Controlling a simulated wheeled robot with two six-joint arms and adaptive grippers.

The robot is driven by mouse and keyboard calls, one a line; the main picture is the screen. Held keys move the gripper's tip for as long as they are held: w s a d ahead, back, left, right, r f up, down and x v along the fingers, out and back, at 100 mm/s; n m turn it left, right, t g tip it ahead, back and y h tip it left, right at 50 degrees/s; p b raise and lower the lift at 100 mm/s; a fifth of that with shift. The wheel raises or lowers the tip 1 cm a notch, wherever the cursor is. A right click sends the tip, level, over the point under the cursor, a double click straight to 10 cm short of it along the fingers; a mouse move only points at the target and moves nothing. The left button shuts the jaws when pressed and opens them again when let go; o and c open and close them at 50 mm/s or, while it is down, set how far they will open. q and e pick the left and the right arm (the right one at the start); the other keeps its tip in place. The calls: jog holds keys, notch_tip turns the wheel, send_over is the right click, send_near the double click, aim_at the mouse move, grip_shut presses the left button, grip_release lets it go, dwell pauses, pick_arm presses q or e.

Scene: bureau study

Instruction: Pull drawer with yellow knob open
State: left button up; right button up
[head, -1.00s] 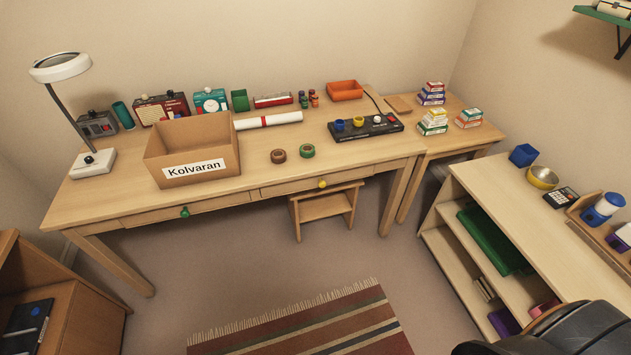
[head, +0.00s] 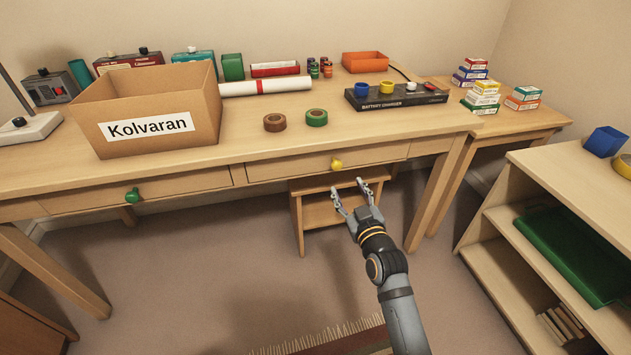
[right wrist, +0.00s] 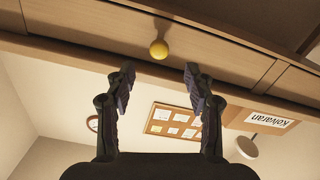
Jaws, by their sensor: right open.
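The yellow knob (head: 337,164) is on the front of the right drawer (head: 290,169) of the desk. The drawer front looks flush with the desk, so it is shut. My right gripper (head: 348,186) is open and empty, just below and in front of the knob in the head view. In the right wrist view the yellow knob (right wrist: 159,49) sits ahead of the two spread fingertips (right wrist: 159,72), roughly centred between them and not touching. My left gripper is not in view.
A green knob (head: 132,195) marks the left drawer. A wooden stool (head: 318,210) stands under the desk, close behind my right gripper. A cardboard box (head: 150,110), tape rolls and a black charger (head: 395,98) are on the desktop. A low shelf (head: 560,170) stands at the right.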

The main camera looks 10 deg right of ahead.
aim_at(338, 167)
jog(key=w+b, duration=0.1)
jog(key=w, duration=0.4)
jog(key=w+b, duration=0.1)
jog(key=w, duration=0.4)
jog(key=shift+w+a+r, duration=0.15)
jog(key=shift+a+r, duration=0.05)
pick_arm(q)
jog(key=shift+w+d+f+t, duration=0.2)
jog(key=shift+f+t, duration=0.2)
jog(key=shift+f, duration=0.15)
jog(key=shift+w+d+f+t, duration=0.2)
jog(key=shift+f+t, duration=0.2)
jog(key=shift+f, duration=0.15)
pick_arm(e)
jog(key=shift+c, duration=0.2)
grip_shut()
